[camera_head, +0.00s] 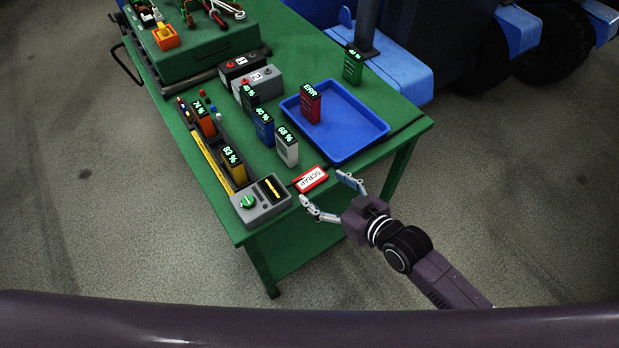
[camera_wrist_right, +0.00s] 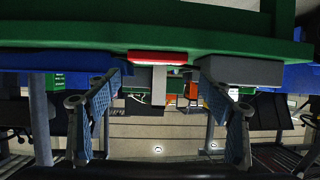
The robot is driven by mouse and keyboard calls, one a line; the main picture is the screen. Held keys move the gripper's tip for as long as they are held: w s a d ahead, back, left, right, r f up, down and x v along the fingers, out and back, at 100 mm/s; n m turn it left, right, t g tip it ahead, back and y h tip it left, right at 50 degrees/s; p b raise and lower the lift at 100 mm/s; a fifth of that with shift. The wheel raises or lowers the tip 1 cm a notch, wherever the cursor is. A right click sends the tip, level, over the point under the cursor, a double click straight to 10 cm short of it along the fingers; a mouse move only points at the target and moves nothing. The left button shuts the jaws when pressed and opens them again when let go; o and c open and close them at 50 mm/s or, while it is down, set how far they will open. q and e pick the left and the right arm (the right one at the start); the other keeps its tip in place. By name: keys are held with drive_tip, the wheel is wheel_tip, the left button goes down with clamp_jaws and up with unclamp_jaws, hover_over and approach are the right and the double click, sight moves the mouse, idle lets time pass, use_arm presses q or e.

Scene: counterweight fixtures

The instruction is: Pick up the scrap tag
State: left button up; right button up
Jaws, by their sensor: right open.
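The scrap tag (camera_head: 310,179) is a small red plate with a white label reading "SCRAP". In the head view it lies at the near edge of the green table, between the grey device with a green knob and the blue tray. My right gripper (camera_head: 333,197) is open and empty, its two fingers pointing at the tag from the near side. In the right wrist view the tag shows as a red bar (camera_wrist_right: 157,58) ahead of and between the open fingers (camera_wrist_right: 160,115), apart from both. My left gripper is not in view.
The blue tray (camera_head: 365,144) holds a red block reading "ERR" (camera_head: 311,103). Several blocks with percent displays, like the white one (camera_head: 287,148), stand left of the tray. The grey device (camera_head: 262,203) sits close left of the tag. The green table's edge (camera_head: 395,160) is near my right arm.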

sight(311, 178)
drive_tip(key=x, duration=0.5)
drive_tip(key=shift+w+f+p, duration=0.25)
drive_tip(key=shift+f+p, duration=0.1)
drive_tip(key=shift+p, duration=0.05)
drive_tip(key=shift+d, duration=0.15)
drive_tip(key=c, duration=0.9)
